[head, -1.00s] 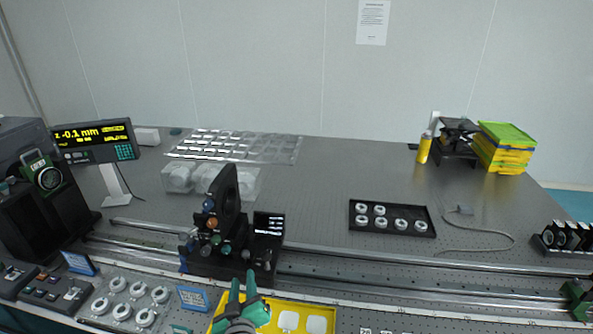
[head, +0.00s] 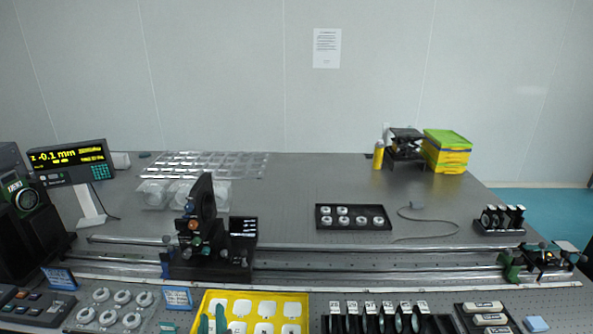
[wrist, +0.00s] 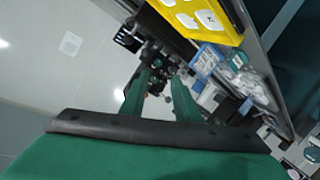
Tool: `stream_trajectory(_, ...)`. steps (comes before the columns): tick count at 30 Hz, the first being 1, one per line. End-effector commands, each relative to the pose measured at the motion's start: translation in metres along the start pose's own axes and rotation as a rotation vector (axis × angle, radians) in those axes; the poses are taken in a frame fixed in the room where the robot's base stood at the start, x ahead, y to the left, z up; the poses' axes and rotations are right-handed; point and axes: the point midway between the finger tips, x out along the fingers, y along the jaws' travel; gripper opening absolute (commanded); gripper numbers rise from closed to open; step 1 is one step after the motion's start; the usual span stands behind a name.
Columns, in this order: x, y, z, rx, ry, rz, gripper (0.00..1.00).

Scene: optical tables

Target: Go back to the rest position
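My gripper (head: 212,317) shows as two green fingers at the bottom edge of the head view, in front of the left part of a yellow tray (head: 306,297). In the wrist view my gripper (wrist: 158,88) has its two green fingers apart, with nothing seen held between them. The yellow tray, with white square pieces in it, also shows at the top of the wrist view (wrist: 222,33). The rest of my arm is out of the head view.
A black optical mount (head: 203,213) stands on rails behind the gripper. A tray of white rings (head: 352,227) lies on the table (head: 300,185). Several black holders (head: 375,318) stand right of the yellow tray. The table's middle back is mostly clear.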

Motion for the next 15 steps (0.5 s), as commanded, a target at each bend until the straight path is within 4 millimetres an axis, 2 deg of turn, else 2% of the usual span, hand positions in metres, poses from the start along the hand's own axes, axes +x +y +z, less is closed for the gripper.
stream_trajectory(8,-0.013,-0.006,0.021,0.037,-0.004,0.001,0.28)
stream_trajectory(15,-0.032,-0.012,0.049,0.090,-0.009,0.008,0.28)
